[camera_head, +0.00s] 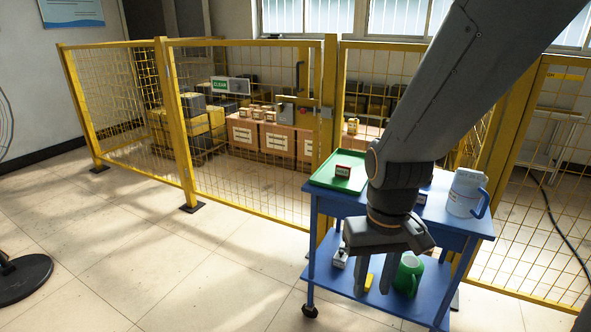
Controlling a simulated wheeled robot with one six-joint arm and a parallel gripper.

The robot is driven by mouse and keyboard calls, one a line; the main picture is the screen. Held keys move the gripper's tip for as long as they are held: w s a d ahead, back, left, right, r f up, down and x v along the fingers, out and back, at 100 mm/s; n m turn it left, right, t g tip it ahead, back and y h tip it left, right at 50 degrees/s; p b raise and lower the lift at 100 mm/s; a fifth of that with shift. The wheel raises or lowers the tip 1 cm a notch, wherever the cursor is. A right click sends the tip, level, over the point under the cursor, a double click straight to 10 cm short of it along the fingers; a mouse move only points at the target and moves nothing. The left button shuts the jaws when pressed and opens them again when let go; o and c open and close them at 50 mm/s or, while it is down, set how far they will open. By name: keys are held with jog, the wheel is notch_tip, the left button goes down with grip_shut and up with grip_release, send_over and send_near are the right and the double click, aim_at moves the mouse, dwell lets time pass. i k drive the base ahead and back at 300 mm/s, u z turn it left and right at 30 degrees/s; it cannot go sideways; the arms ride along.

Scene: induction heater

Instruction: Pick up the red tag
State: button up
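A small red item with a pale label, which looks like the red tag (343,170), sits on a green tray (322,180). The tray is at the left end of the top of a blue cart (455,232). My gripper (373,288) points down in front of the cart, to the right of and lower in the picture than the red item. Its two fingers are apart, and I see nothing held between them. My arm hides the middle of the cart top and part of the tray's right edge.
A pale jug with a blue handle (466,194) stands at the cart top's right end. The lower shelf carries a green mug (408,273), a small grey item (340,257) and a yellow item (368,282). A yellow mesh fence (250,150) stands behind. Floor at left is mostly clear.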

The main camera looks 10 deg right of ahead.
aim_at(342, 171)
jog(key=u, duration=0.2)
jog(key=i, duration=1.45)
jog(key=z, duration=0.7)
